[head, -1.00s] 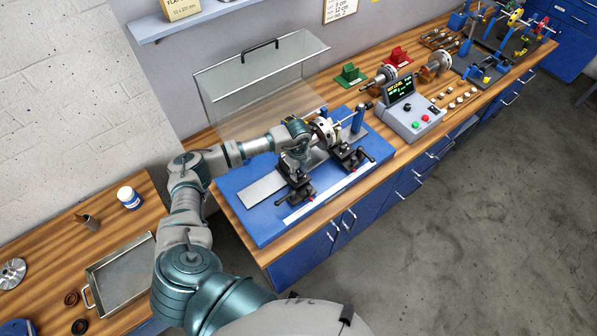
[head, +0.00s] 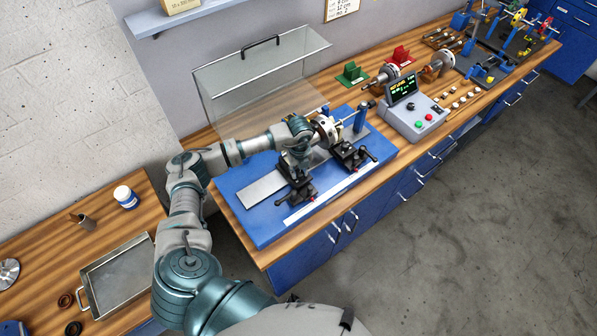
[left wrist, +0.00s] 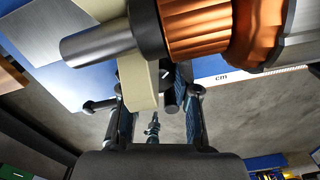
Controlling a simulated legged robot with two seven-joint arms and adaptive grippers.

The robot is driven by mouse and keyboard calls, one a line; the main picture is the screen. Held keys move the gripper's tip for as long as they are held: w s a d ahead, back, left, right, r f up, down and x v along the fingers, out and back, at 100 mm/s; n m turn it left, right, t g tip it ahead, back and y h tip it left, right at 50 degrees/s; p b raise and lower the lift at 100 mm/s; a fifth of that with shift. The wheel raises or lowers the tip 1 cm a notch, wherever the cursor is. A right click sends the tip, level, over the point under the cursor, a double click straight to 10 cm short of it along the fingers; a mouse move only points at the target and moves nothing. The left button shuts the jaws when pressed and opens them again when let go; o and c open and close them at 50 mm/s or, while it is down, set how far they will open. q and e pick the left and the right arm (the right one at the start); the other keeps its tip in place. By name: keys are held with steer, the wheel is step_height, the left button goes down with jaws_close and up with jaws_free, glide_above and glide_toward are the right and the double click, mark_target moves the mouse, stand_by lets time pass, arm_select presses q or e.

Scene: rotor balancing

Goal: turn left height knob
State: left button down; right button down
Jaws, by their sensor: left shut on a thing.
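The balancing stand has a blue base (head: 233,188) and two black supports, a left one (head: 296,191) and a right one (head: 354,154). A rotor (head: 325,131) lies across them, and its copper part (left wrist: 195,28) shows in the left wrist view. My left gripper (head: 298,163) is at the left support, below the rotor. In the left wrist view its two fingers (left wrist: 156,103) flank a small dark round part (left wrist: 169,98), taken as the left height knob, and are shut on it. A cream block (left wrist: 140,78) under the shaft partly hides the grip. My right gripper is not in view.
A clear cover (head: 262,87) stands behind the base. A control box (head: 410,115) with a lit display is to the right. The floor in front is clear.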

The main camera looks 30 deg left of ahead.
mark_target(300, 173)
arm_select(q)
steer(key=shift+s+d+f+m, duration=0.2)
steer(key=shift+d+m, duration=0.05)
steer(key=shift+m, duration=0.35)
steer(key=c, duration=0.8)
jaws_free()
steer(key=shift+r, duration=0.1)
steer(key=shift+c, duration=0.2)
steer(key=shift+r, duration=0.1)
step_height(300, 173, up, 12)
steer(key=shift+w, duration=0.1)
